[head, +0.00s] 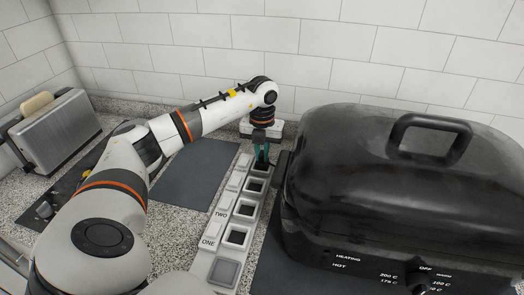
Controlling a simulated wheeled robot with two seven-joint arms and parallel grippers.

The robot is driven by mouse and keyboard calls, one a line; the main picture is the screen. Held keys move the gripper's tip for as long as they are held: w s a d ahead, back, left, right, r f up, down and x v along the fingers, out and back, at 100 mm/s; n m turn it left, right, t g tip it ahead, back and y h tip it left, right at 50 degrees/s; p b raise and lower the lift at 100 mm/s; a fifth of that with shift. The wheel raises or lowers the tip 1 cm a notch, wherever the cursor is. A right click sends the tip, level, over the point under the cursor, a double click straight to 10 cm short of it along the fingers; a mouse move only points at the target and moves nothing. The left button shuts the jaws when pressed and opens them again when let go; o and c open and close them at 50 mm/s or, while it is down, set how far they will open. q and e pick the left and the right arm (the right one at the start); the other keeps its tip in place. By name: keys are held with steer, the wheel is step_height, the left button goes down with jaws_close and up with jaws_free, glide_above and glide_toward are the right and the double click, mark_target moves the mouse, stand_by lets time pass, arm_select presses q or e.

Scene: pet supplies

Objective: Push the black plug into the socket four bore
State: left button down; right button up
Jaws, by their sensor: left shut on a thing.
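A long white socket strip (214,256) with a row of square bores runs away from me on the counter. The labels ONE and TWO read on its left side; the farther labels are too small or hidden. My left gripper (262,155), with teal fingers, points down over the far end of the strip, at the farthest visible bore. It is shut on a small dark thing, apparently the black plug, mostly hidden between the fingers. I cannot tell whether the plug is inside the bore or just above it. My right gripper is not in view.
A large black roaster (390,185) stands close along the right of the strip. A dark grey mat (196,170) lies left of the strip. A toaster (55,128) with bread stands at the far left. A tiled wall closes the back.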

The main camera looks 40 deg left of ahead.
arm_select(q)
steer(key=shift+f+b, duration=0.35)
steer(key=shift+f, duration=0.4)
steer(key=c, duration=1.3)
jaws_free()
steer(key=shift+c, duration=0.2)
steer(key=shift+r, duration=0.1)
step_height(320, 180, up, 12)
steer(key=b, duration=0.1)
